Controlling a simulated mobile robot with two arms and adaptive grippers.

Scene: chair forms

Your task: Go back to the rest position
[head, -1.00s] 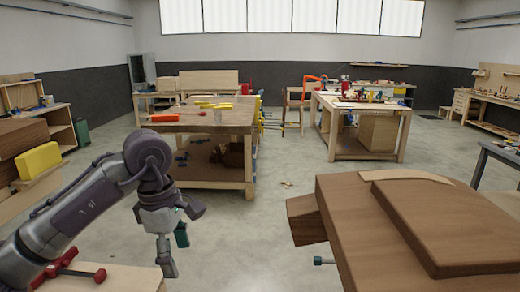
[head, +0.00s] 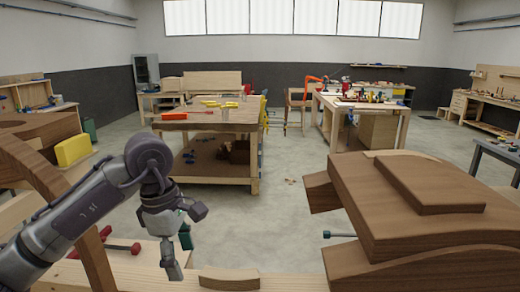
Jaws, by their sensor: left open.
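My left gripper (head: 180,252) hangs at the lower left of the head view, fingers pointing down. Its two fingers are apart and nothing shows between them. It is above or in front of the light wooden bench top (head: 310,281); the gap to it is hard to judge. My right gripper does not show.
A brown wooden chair form (head: 420,220) fills the lower right, and a curved brown form (head: 40,165) stands at the left edge. A small curved wood block (head: 229,279) lies at the front. A red-handled clamp (head: 104,236) lies behind my left arm. Open floor (head: 285,215) lies beyond.

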